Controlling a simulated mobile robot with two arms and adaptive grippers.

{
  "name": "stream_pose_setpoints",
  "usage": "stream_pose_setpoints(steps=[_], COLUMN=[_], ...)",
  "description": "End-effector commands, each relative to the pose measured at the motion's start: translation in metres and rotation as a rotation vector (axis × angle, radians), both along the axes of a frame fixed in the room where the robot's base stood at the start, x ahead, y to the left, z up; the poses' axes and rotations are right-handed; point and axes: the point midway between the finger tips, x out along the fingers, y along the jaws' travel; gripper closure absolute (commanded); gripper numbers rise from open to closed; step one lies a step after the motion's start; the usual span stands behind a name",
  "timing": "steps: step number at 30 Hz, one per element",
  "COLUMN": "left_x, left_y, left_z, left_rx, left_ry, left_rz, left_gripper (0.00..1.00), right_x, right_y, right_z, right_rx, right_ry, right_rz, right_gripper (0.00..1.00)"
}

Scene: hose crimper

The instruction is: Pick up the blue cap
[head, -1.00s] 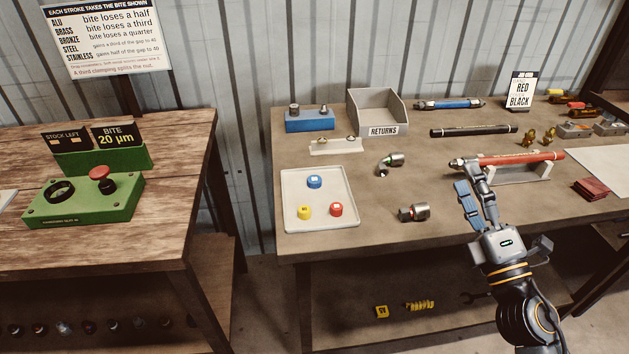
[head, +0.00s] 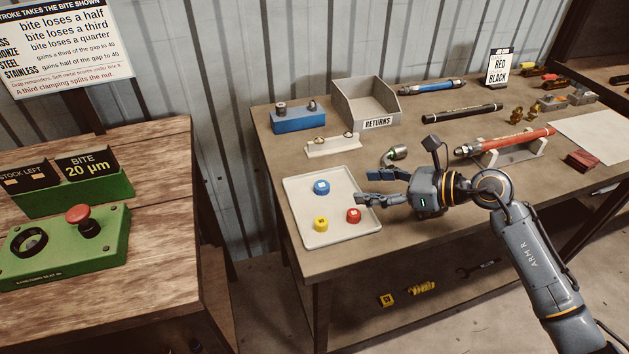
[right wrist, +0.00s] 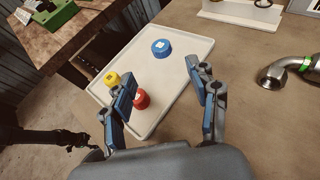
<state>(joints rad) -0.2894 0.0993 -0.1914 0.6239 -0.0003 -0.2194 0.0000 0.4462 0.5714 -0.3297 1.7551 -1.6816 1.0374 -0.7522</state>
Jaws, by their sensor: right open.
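The blue cap (head: 321,187) sits near the back of a white tray (head: 309,239), with a white mark on its top. It also shows in the right wrist view (right wrist: 161,47), ahead of the fingers and between their lines. My right gripper (head: 364,187) is open and empty over the tray's right edge, to the right of the blue cap and apart from it. In the right wrist view its two blue-padded fingers (right wrist: 164,90) are spread wide, and the left finger partly covers the red cap (right wrist: 141,99). My left gripper is not in view.
The red cap (head: 353,215) and yellow cap (head: 321,224) share the tray. A white holder (head: 333,146), a blue block (head: 298,118) and the returns bin (head: 378,124) stand behind it. A metal elbow fitting (head: 396,153) lies just behind my right gripper.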

Motion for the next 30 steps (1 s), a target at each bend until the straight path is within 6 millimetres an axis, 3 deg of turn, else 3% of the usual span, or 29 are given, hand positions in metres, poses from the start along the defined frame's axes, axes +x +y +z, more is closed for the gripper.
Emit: stream_pose_setpoints(steps=[3, 6, 16, 23, 30], left_x=[-0.017, -0.023, -0.010, -0.008, -0.009], left_y=[-0.029, -0.039, -0.008, -0.009, -0.020], left_z=[0.005, 0.007, 0.017, 0.022, 0.022], left_rx=[-0.034, -0.045, -0.009, -0.011, -0.024], left_ry=[0.021, 0.029, 0.015, 0.012, 0.012], left_rz=[-0.002, -0.005, -0.004, -0.001, 0.002], left_gripper=[0.51, 0.51, 0.51, 0.51, 0.51], right_x=[0.010, 0.016, 0.028, 0.041, 0.043], right_y=[0.022, 0.034, 0.059, 0.082, 0.084], right_z=[-0.006, -0.013, -0.023, -0.037, -0.040], right_rx=[0.006, 0.005, 0.008, 0.005, 0.002], right_ry=[0.001, 0.002, 0.003, 0.001, 0.000], right_rz=[0.003, 0.002, 0.002, 0.001, 0.001], right_gripper=[0.41, 0.41, 0.41, 0.41, 0.41])
